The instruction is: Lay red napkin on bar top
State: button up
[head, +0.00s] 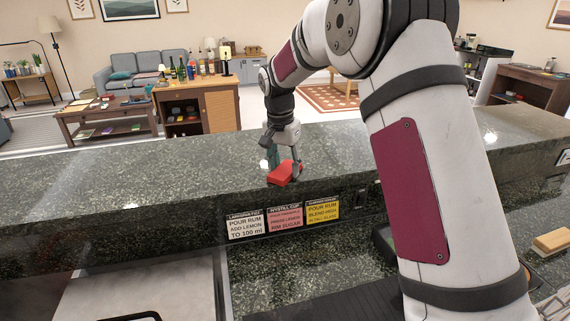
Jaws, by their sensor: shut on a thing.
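The red napkin (283,174) is a small folded red bundle at the middle of the head view, over the dark green speckled bar top (130,185). My gripper (284,163) points down and is shut on the napkin. The napkin is at or just above the front edge of the bar top; I cannot tell whether it touches the surface. My gripper's fingers partly hide its upper side.
Recipe cards, white (246,225), pink (285,218) and yellow (323,209), stand on the bar's front face. A yellow-topped block (552,240) lies at the right. Bottles stand on a wooden cabinet (212,103) beyond. The bar top left of my gripper is clear.

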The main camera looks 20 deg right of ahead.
aim_at(281, 172)
jog(key=shift+f, duration=0.15)
jog(key=o, duration=0.8)
jog(key=shift+c, duration=0.2)
notch_tip(281, 172, up, 11)
jog(key=a+b, duration=0.1)
jog(key=b, duration=0.1)
jog(key=s+d+r+n+t, duration=0.1)
jog(key=s+r, duration=0.2)
jog(key=s, duration=0.3)
jog(key=s+r+n, duration=0.2)
jog(key=s+r, duration=0.1)
jog(key=s, duration=0.2)
jog(key=s+f+n+t, duration=0.1)
jog(key=s+f+n, duration=0.2)
jog(key=s, duration=1)
jog(key=s+d+f+n+t+y, duration=0.1)
jog(key=s+f+n+t, duration=0.1)
jog(key=s, duration=1)
jog(key=shift+s+d+f+n, duration=0.25)
jog(key=shift+s+f+n, duration=0.2)
jog(key=shift+f, duration=0.3)
